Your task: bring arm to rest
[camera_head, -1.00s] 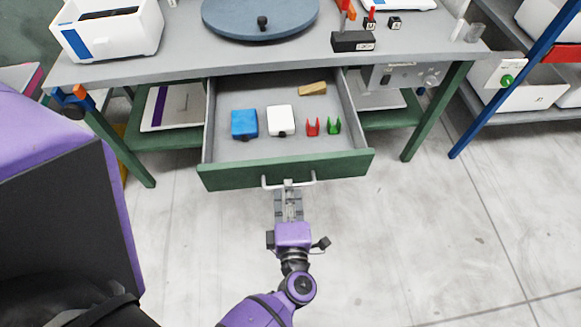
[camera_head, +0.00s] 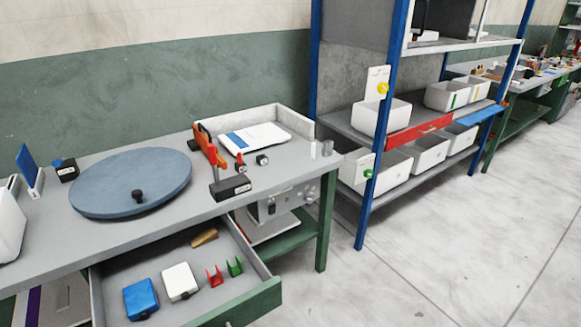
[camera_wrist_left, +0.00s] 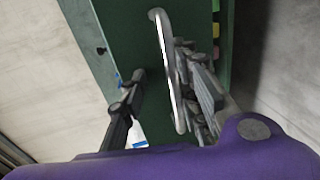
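My left gripper (camera_wrist_left: 164,68) shows only in the left wrist view. Its two fingers stand apart, with the grey bar handle (camera_wrist_left: 167,62) of the green drawer front (camera_wrist_left: 130,45) between them. The handle lies closer to the right finger; I cannot tell whether they touch. In the head view the drawer (camera_head: 262,293) is pulled out from under the workbench, and neither of my grippers shows. My right gripper is in no view.
The drawer holds a blue box (camera_head: 141,298), a white box (camera_head: 179,281), red and green clips and a tan wedge. A round blue-grey disc (camera_head: 130,180) lies on the bench. A blue-posted shelf (camera_head: 368,190) with white bins stands right. Open floor lies at lower right.

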